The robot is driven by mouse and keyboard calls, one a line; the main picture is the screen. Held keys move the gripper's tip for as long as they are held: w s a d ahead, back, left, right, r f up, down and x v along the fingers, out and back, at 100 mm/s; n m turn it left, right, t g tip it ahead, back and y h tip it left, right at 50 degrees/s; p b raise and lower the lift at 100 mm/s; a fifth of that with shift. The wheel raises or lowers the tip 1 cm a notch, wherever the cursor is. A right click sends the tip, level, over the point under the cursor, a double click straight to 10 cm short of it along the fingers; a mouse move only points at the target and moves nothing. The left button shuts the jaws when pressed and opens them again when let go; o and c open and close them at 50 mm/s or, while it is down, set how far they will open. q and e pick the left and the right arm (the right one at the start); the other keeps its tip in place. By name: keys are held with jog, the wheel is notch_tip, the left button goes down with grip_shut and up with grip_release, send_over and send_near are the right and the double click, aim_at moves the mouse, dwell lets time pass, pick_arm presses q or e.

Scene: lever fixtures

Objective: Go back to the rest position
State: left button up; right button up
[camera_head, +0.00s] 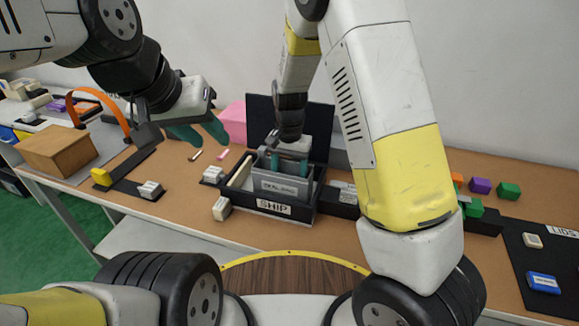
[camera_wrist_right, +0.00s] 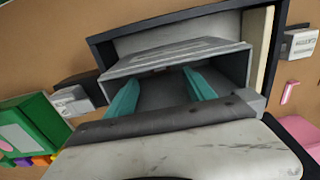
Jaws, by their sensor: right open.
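My right gripper (camera_head: 289,164) reaches down over the black box (camera_head: 274,208) labelled SHIP, whose dark panel (camera_head: 318,118) stands upright behind it. Its teal fingers are apart, at the open top of a grey labelled container (camera_head: 286,187) in the box. In the right wrist view the open right gripper (camera_wrist_right: 162,88) has its fingers apart against the inside of the grey container (camera_wrist_right: 165,62); I cannot tell whether they touch it. My left gripper (camera_head: 203,134) hangs over the table at the left, its teal fingers apart with nothing seen between them.
A brown wooden block (camera_head: 57,150) and an orange arch (camera_head: 98,94) stand at the left. A pink block (camera_head: 234,122) is behind the left gripper. Small white labelled blocks (camera_head: 221,208) lie near the box. Coloured cubes (camera_head: 480,186) and a blue item (camera_head: 543,283) are at the right.

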notch_tip(320, 180, up, 3)
jog(key=shift+r, duration=0.15)
jog(key=s+d+r+n+t+y, duration=0.1)
jog(key=s+d+r+n+t, duration=0.1)
jog(key=s+d+r, duration=0.5)
jog(key=s+d+r+n+t+y, duration=0.1)
jog(key=s+d+r+t, duration=0.3)
jog(key=s+r, duration=0.9)
jog(key=d+r+n, duration=0.1)
jog(key=d+r, duration=0.1)
jog(key=d, duration=0.1)
jog(key=shift+r, duration=0.15)
